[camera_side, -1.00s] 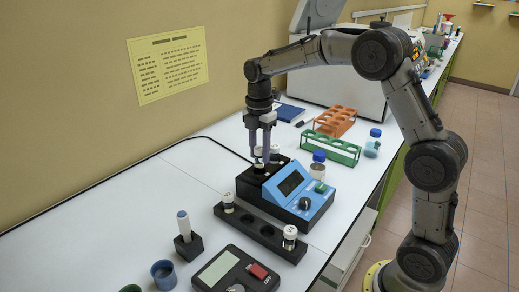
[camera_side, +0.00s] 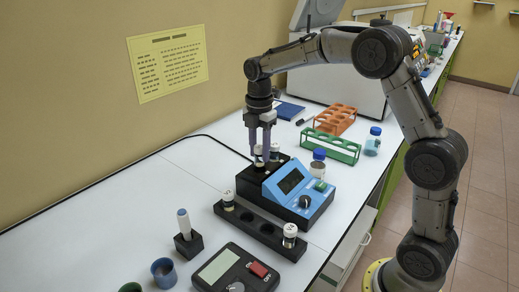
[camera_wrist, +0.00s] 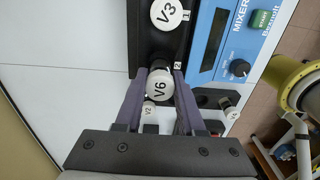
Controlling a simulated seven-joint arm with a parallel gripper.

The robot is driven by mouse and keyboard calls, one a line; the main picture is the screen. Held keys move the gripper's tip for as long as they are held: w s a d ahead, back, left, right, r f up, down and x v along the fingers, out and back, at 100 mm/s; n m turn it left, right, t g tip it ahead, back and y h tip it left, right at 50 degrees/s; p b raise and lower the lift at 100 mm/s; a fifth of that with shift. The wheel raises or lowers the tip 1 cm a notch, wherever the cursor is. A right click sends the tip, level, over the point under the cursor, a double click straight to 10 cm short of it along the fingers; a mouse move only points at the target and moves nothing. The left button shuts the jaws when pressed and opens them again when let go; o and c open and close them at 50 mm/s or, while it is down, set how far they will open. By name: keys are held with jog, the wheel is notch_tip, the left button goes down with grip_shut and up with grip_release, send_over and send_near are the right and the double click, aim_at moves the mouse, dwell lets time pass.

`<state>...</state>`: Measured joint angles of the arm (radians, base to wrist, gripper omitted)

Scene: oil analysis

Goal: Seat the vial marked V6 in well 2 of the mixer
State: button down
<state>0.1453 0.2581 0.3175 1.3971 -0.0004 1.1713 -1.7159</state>
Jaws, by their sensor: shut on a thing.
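The vial marked V6 (camera_wrist: 159,86) has a white cap and is held between the fingers of my gripper (camera_wrist: 163,76). In the side view my gripper (camera_side: 260,158) points down over the black well block at the back of the mixer (camera_side: 290,184). In the wrist view V6 lies close to the label 2 on the mixer's black block (camera_wrist: 176,48). The vial marked V3 (camera_wrist: 168,13) stands in the block beside the label 1. The lower part of V6 and well 2 are hidden, so I cannot tell how deep V6 sits.
A black rack (camera_side: 246,220) in front of the mixer holds a vial at each end.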

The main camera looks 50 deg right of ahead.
jog(key=shift+f, duration=1.15)
dwell(0.8)
jog(key=shift+c, duration=0.6)
grip_release()
jog(key=shift+r, duration=0.1)
jog(key=shift+r, duration=3.4)
